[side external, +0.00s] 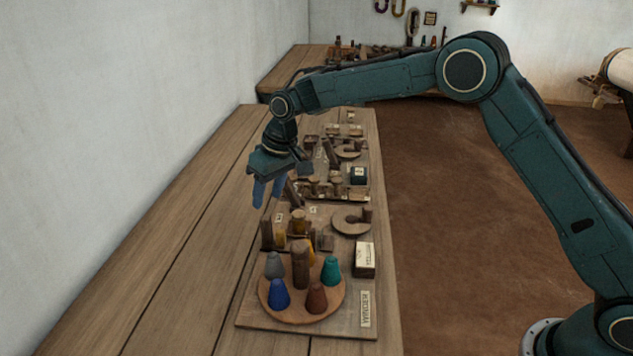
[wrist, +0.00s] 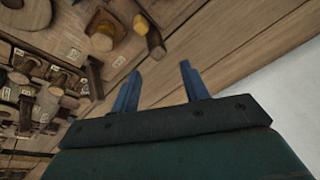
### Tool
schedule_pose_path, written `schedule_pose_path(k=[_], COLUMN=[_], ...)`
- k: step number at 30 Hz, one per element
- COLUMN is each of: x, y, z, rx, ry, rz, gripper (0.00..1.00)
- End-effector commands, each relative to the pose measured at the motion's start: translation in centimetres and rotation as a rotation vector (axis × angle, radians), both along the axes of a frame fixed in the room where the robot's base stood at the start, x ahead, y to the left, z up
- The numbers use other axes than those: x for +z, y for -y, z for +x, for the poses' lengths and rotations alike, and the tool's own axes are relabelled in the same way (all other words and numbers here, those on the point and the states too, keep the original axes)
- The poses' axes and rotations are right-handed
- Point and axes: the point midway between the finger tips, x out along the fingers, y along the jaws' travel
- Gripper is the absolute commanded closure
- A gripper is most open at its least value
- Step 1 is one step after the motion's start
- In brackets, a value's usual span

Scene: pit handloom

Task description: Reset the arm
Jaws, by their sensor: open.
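My gripper (side external: 267,190) has blue fingers and hangs from my teal arm above the long wooden bench, left of the row of boards. In the wrist view my gripper (wrist: 160,90) shows its two fingers apart with nothing between them, over bare bench planks. The fingers touch nothing that I can see.
The near board carries a round wooden tray (side external: 265,304) with several coloured cones around a brown post (side external: 300,264). A small labelled block (side external: 365,259) is at right. More wooden fittings (side external: 328,185) lie farther back. The bench's left side (side external: 150,265) is clear; a white wall (side external: 120,90) borders it.

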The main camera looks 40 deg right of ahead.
Motion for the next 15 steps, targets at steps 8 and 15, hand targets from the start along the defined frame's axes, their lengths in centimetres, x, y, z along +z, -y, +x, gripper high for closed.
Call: schedule_pose_path(k=[8, 15], x=[5.9, 10.6], y=[2.7, 5.4], z=[-3.3, -7.4], rx=[-0.034, -0.067], ry=[0.039, 0.072], rz=[-0.006, -0.014], gripper=[0.55, 0.55])
